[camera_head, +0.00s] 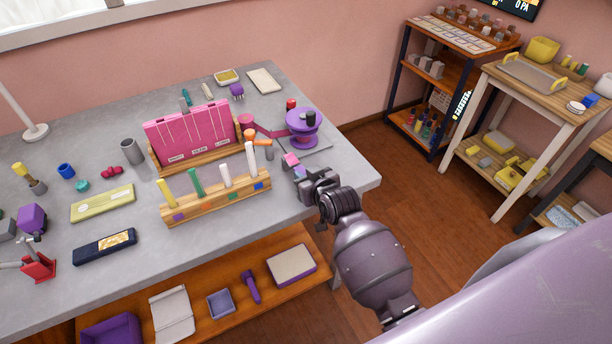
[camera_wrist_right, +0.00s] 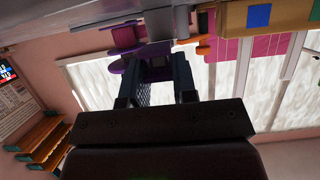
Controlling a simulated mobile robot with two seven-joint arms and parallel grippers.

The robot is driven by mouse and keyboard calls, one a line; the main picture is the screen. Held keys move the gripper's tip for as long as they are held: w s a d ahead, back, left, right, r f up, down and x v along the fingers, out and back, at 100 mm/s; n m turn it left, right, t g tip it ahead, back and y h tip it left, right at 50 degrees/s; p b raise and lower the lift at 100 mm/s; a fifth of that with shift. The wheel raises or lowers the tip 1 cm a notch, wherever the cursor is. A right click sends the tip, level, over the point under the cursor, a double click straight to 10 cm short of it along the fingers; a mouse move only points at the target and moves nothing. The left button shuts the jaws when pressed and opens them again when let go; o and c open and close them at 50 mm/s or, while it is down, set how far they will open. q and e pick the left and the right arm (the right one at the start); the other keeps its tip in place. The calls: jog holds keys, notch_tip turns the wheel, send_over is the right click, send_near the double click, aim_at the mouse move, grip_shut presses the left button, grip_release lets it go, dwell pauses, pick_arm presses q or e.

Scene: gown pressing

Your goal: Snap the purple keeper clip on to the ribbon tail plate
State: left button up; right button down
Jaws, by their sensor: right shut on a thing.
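My right gripper (camera_head: 300,173) is at the table's right front edge, just in front of the purple ribbon spool (camera_head: 303,128). A magenta ribbon (camera_head: 266,130) runs left from the spool towards the pink folder stand. I cannot make out the ribbon tail plate clearly; it may be hidden near the gripper. My left gripper is not in view.
A wooden rack (camera_head: 215,202) with upright coloured sticks stands left of my right gripper. Behind it is the pink folder stand (camera_head: 190,135). An orange-handled tool (camera_head: 256,139) lies close by.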

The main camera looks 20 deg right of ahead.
aim_at(298, 167)
jog(key=shift+w, duration=0.45)
jog(key=shift+w, duration=0.4)
jog(key=shift+w+a, duration=0.1)
jog(key=shift+w, duration=0.2)
jog(key=shift+w, duration=0.3)
dwell(0.4)
jog(key=shift+f, duration=0.1)
dwell(0.4)
jog(key=shift+w, duration=0.25)
dwell(0.3)
